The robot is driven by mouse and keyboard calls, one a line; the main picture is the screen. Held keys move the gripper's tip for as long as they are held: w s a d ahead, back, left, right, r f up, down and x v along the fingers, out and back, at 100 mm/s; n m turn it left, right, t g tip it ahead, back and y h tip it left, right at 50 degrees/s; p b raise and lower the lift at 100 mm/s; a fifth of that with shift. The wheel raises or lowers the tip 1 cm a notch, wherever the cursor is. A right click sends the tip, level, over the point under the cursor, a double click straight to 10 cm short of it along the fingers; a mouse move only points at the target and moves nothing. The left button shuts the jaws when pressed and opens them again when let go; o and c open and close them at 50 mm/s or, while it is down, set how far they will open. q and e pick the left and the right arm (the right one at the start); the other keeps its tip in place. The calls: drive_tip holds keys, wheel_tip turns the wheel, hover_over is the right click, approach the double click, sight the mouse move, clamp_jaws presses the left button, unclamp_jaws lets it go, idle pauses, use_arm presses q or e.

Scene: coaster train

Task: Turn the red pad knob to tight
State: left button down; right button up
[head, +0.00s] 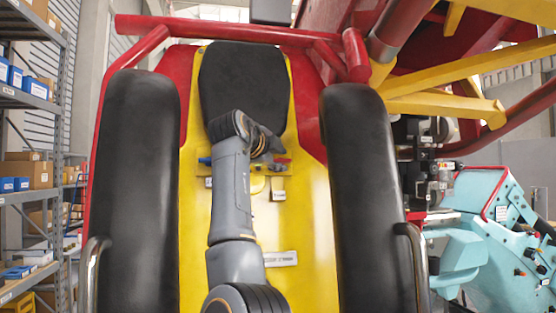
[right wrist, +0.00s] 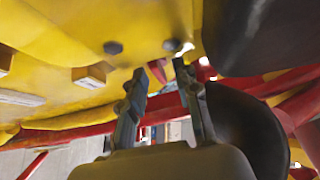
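A small red piece (head: 283,160), which looks like the red pad knob, shows on the yellow seat back, partly hidden by my right gripper. My right gripper (head: 274,151) is close beside it in the head view, just below the black headrest. My left gripper is not in view.
A blue piece (head: 204,160) sits left of my arm, with small labels (head: 278,189) below. Black shoulder pads (head: 137,190) (head: 365,190) flank the yellow seat back (head: 305,225). Dark bolts (right wrist: 113,47) show close to the fingers. A shelf (head: 30,190) stands at left.

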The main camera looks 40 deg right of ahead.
drive_tip(key=v, duration=1.2)
drive_tip(key=shift+f, duration=0.15)
idle(0.4)
